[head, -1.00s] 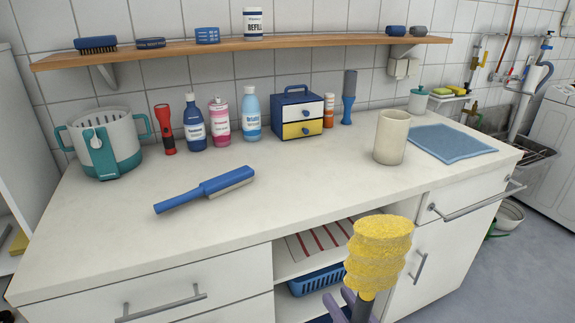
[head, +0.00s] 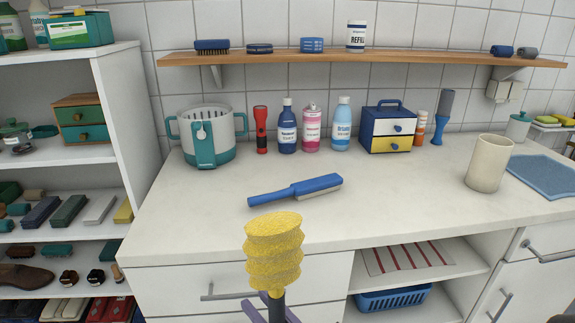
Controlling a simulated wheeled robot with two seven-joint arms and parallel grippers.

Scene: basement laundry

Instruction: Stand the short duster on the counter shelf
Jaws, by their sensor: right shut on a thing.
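The short duster has a yellow ribbed head (head: 273,252) and a dark handle, and stands upright in the head view at the bottom middle. My right gripper (head: 274,307) is shut on its handle, with the purple fingers at the bottom edge of the picture. The duster shows in front of the counter's front edge. The wooden wall shelf (head: 430,59) runs above the counter (head: 400,205). An open shelf (head: 478,268) lies under the countertop, with a striped cloth (head: 408,256) on it. My left gripper is not in view.
A blue brush (head: 295,190) lies on the counter near the duster. A teal-handled bucket (head: 208,135), bottles, a small drawer box (head: 388,130) and a beige cup (head: 489,163) stand further back. The wall shelf is bare between the refill bottle (head: 356,36) and two dark rolls (head: 502,51).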

